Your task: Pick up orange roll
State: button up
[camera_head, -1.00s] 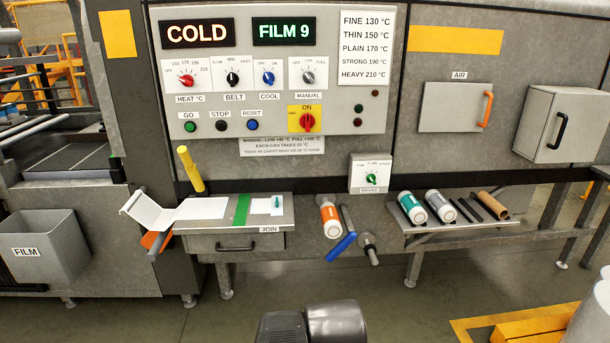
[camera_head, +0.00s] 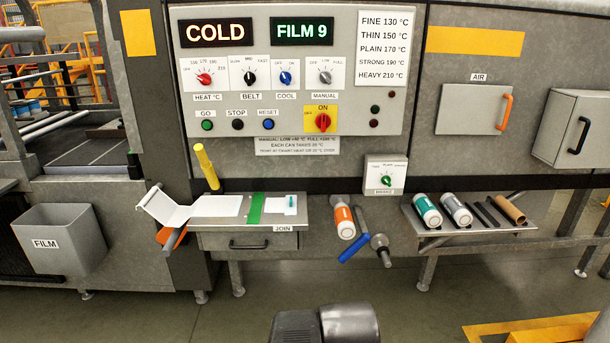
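The orange roll (camera_head: 345,222) is a white cylinder with an orange band. It sits tilted at the machine front, just right of the join table and left of a blue-handled lever (camera_head: 362,248). A dark rounded part of my arm shows at the bottom middle of the head view, well below and apart from the roll. My gripper's fingers cannot be made out, so I cannot see whether they are open or shut.
A rack (camera_head: 470,232) at right holds a green-banded roll (camera_head: 427,211), a grey-banded roll (camera_head: 456,210) and a brown tube (camera_head: 510,209). The join table (camera_head: 275,241) stands left. A metal spindle (camera_head: 380,247) sticks out right of the lever.

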aim_at(344, 222)
jog(key=i+l+u, duration=0.25)
jog(key=i+l, duration=0.4)
jog(key=i, duration=0.2)
jog(key=i+l+u, duration=0.3)
jog(key=i+l, duration=0.5)
